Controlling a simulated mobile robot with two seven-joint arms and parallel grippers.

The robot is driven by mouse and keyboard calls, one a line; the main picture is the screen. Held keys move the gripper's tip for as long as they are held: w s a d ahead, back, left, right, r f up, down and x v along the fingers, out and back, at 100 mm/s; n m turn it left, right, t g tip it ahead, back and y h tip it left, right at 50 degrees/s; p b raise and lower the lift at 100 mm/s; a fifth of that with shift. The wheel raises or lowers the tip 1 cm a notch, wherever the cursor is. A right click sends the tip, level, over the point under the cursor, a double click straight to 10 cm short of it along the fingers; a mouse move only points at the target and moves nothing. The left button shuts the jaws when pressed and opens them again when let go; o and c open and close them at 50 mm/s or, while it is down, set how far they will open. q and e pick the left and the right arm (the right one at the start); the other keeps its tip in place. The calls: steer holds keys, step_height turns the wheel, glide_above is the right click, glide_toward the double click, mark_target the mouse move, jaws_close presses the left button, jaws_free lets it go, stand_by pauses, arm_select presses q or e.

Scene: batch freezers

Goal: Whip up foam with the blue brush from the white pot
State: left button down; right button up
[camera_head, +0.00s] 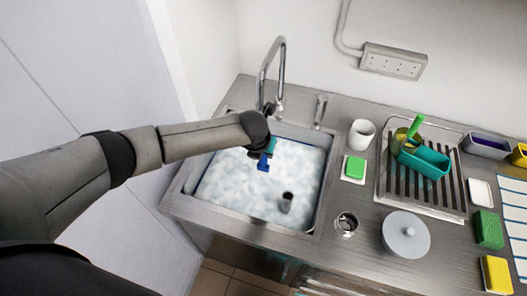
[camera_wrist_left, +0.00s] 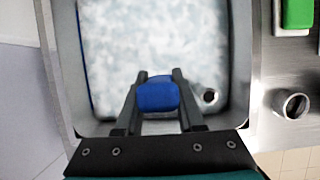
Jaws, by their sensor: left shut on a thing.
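My left gripper (camera_head: 262,158) reaches in from the left and is over the sink (camera_head: 321,202), near its back left. It is shut on the blue brush (camera_head: 264,164), whose blue part shows between the two fingers in the left wrist view (camera_wrist_left: 157,96). White, bluish-mottled foam (camera_head: 235,195) fills the sink below it. I cannot tell whether the brush touches the foam. The white pot (camera_head: 361,134) stands upright on the counter right of the sink; nothing is seen sticking out of it. My right gripper is not in view.
The tap (camera_head: 272,75) arches behind my gripper. Right of the sink are a green block on a white dish (camera_head: 354,169), a metal cup (camera_head: 346,224), a round grey lid (camera_head: 405,235) and a drying rack with a teal tub (camera_head: 428,162).

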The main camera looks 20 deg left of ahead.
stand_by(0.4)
arm_select(q)
steer(key=shift+r, duration=2.5)
